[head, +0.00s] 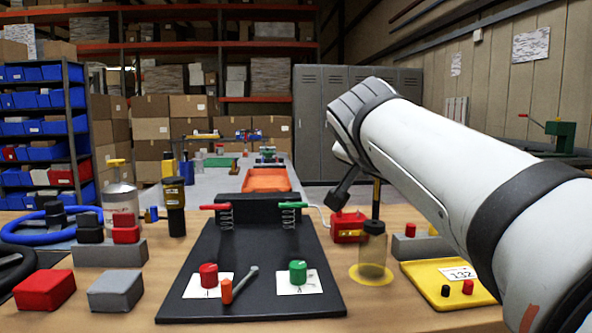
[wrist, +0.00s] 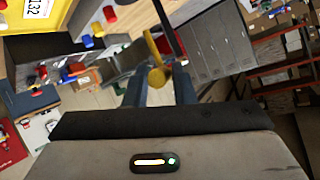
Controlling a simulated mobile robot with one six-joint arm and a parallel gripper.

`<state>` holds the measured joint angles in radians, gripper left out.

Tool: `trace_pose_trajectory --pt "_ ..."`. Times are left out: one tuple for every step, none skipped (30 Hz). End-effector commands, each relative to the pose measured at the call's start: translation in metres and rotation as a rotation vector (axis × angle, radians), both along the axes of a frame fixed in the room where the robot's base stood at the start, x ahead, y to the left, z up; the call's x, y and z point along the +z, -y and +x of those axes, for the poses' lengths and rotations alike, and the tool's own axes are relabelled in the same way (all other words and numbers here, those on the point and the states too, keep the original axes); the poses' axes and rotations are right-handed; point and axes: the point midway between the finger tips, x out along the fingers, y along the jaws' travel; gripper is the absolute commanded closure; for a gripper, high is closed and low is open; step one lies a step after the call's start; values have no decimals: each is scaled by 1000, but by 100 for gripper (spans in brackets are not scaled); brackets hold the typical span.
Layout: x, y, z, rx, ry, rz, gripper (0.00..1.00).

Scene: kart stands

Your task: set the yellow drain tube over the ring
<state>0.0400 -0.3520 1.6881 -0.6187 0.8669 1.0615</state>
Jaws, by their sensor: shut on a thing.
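The yellow drain tube (wrist: 157,76) is between the two fingers of my gripper (wrist: 160,88) in the wrist view, and the jaws are shut on it. In the head view, a narrow brownish-yellow upright piece (head: 376,198) shows beneath my arm, probably the same tube. It stands right above a clear, dark-tinted cylinder (head: 372,252). A flat yellow ring (head: 354,276) lies on the table around the cylinder's foot. I cannot tell whether the tube's lower end touches the cylinder. My fingertips are mostly hidden by my arm in the head view.
Left of the ring is a black board (head: 250,262) with red and green knobs. A red box (head: 346,228) stands behind the ring. A yellow tray (head: 432,278) with small knobs lies to its right. A grey block (head: 422,247) stands behind that tray.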

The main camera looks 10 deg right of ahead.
Motion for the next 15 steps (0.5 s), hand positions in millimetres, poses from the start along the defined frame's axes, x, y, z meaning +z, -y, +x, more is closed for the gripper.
trace_pose_trajectory --pt "-3 2 0 -7 -10 0 100" --pt "-3 2 0 -7 -10 1 100" --pt "-3 2 0 -7 -9 0 75" --pt "-3 2 0 -7 -9 0 73" --pt "-3 2 0 -7 -8 0 70" --pt "-3 2 0 -6 -7 0 67" --pt "-2 2 0 -6 -7 -1 65" --pt "-2 2 0 -6 -6 -1 62" --pt "-2 2 0 -6 -5 -1 60" --pt "-2 2 0 -5 -5 -1 60" --pt "-1 2 0 -5 -5 -1 60" --pt "-1 2 0 -5 -4 0 60" --pt "-1 2 0 -5 -3 -1 60" --pt "-1 2 0 -5 -3 -1 60" --pt "-1 2 0 -4 -3 -1 60"
